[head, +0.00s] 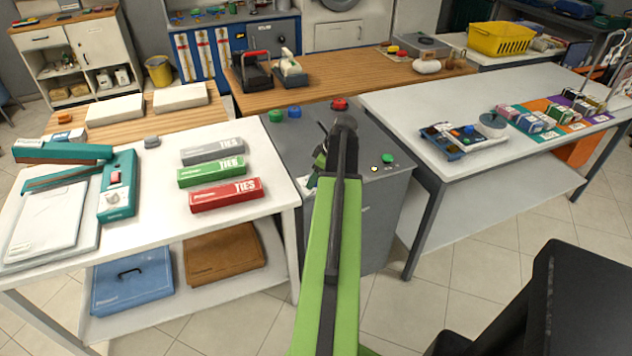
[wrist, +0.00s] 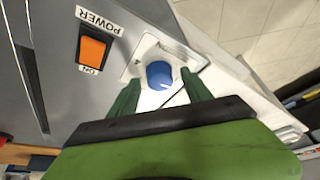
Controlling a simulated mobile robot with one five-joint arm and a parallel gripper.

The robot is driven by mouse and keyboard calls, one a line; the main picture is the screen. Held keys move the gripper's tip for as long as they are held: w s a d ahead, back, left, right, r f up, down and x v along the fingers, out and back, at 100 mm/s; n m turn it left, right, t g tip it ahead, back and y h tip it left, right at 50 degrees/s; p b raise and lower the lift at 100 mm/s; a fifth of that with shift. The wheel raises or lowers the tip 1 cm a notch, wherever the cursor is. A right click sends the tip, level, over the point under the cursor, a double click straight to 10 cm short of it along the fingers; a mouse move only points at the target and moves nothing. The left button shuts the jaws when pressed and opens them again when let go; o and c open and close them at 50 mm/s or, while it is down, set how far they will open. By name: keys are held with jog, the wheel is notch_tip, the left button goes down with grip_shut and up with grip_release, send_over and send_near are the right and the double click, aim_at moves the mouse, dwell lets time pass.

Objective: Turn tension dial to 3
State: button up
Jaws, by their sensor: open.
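A round blue dial (wrist: 158,74) sits on a white plate on a grey surface in the wrist view. In the head view, my gripper (head: 319,165) is over the left front part of the grey cabinet (head: 385,215), and my arm hides the dial.
An orange switch (wrist: 92,50) marked POWER and ON is left of the dial. The cabinet top also carries a red button (head: 339,104), blue button (head: 294,111) and green button (head: 388,159). White tables stand left (head: 150,240) and right (head: 400,100) of the cabinet.

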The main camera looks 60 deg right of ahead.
jog(key=shift+r, duration=0.1)
grip_shut()
